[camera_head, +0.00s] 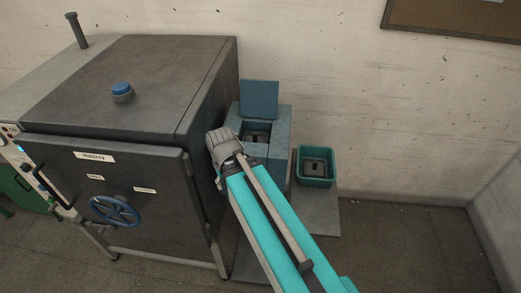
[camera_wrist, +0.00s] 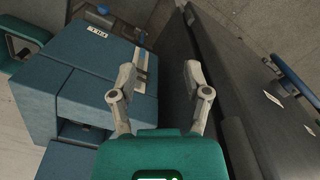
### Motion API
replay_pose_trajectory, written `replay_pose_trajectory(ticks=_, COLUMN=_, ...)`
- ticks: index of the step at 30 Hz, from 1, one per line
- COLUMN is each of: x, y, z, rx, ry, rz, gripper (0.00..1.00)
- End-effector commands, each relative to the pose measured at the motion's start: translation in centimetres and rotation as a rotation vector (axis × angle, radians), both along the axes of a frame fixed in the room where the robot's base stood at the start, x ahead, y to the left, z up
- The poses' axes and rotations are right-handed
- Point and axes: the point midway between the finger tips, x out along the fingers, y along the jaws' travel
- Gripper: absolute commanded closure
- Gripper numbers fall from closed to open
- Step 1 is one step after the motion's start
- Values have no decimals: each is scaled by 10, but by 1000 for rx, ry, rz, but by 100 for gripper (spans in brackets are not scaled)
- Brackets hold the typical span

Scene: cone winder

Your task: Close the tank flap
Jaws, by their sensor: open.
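The tank (camera_head: 281,125) is a blue-grey box beside the large dark machine. Its flap (camera_head: 259,99) stands raised at the back, and the opening in the top is uncovered. In the wrist view the tank (camera_wrist: 50,85) fills the left side, with its dark opening low in the picture and what appears to be the flap (camera_wrist: 68,163) at the bottom edge, partly cut off. My gripper (camera_wrist: 160,72) is open and empty, its fingers to the right of the tank, between it and the dark machine. In the head view I cannot make out its fingers beyond my grey wrist.
The large dark machine (camera_head: 105,165) with a blue handwheel (camera_head: 115,211) stands close on the left. A teal bin (camera_head: 316,181) sits right of the tank on a low grey surface (camera_head: 320,212). A wall stands behind; floor is clear at right.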

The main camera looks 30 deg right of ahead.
Motion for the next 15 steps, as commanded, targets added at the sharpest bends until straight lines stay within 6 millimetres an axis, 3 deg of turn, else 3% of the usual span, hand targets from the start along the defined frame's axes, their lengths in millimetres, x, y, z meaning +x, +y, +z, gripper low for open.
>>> replay_pose_trajectory(ticks=1, x=0, y=0, z=0, rx=0, ry=0, rz=0, gripper=49)
replay_pose_trajectory(ticks=9, x=0, y=0, z=-15, rx=0, ry=0, rz=0, gripper=99)
replay_pose_trajectory(ticks=15, x=0, y=0, z=-46, rx=0, ry=0, rz=1, gripper=100)
